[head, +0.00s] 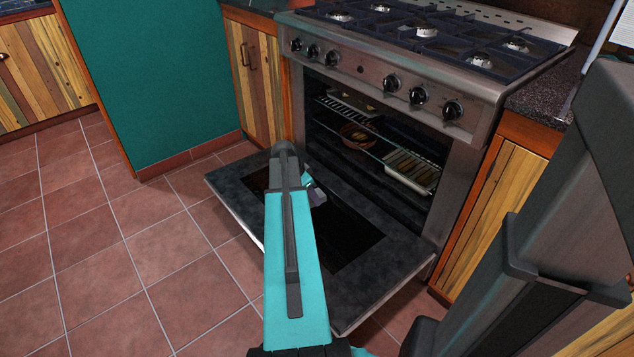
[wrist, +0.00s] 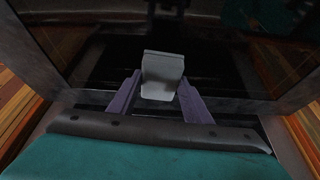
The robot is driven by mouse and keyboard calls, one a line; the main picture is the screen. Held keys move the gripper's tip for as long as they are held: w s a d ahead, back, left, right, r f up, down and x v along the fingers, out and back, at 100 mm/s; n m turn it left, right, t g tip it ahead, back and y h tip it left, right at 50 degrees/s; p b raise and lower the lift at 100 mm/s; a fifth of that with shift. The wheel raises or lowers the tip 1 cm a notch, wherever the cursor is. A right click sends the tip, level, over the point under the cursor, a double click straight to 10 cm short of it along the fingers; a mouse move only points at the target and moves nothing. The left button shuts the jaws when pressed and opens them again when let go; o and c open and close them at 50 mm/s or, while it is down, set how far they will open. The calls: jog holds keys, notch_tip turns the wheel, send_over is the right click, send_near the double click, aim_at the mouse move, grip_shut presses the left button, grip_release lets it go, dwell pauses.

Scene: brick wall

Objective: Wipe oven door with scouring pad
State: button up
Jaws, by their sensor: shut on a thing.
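The oven door (head: 395,275) is folded down open, a dark panel with a darker glass window in its middle. My gripper (head: 316,194) is over the door's inner face, partly hidden behind my arm. In the wrist view, the purple fingers of my gripper (wrist: 158,92) are shut on a pale grey block, the scouring pad (wrist: 163,70). The dark glass of the oven door (wrist: 215,70) lies beyond the pad. I cannot tell whether the pad touches the door. In the head view I cannot make out the pad clearly.
The oven cavity is open, with a round brown dish (head: 358,135) and a rectangular tray (head: 412,170) on its racks. The stove (head: 400,60) has several knobs above the opening. Wooden cabinets (head: 500,215) flank it. Tiled floor (head: 120,250) is clear to the left.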

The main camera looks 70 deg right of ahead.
jog(key=shift+r+p, duration=0.7)
jog(key=shift+r, duration=0.75)
jog(key=w+a+r+n+t, duration=0.2)
jog(key=w+a+r+n, duration=0.2)
jog(key=w+a, duration=0.6)
jog(key=w+a+r+n+t, duration=0.1)
jog(key=w+a+r+n, duration=0.5)
jog(key=w, duration=0.5)
jog(key=w+a+r+n+t, duration=0.2)
jog(key=w+a+r, duration=0.1)
jog(key=w+a, duration=0.75)
jog(key=w+a+r+n+y, duration=0.1)
jog(key=w+a+r+n, duration=0.2)
jog(key=a, duration=0.9)
jog(key=w+a+r+n+t+y, duration=0.1)
jog(key=w+a+r+n, duration=0.3)
jog(key=a, duration=0.8)
jog(key=w+a+r+n+y, duration=0.1)
jog(key=w+a+r+n, duration=0.3)
jog(key=a, duration=0.8)
jog(key=shift+a+r+n+t+y, duration=0.3)
jog(key=shift+r+n+t, duration=0.1)
jog(key=shift+r+n, duration=0.35)
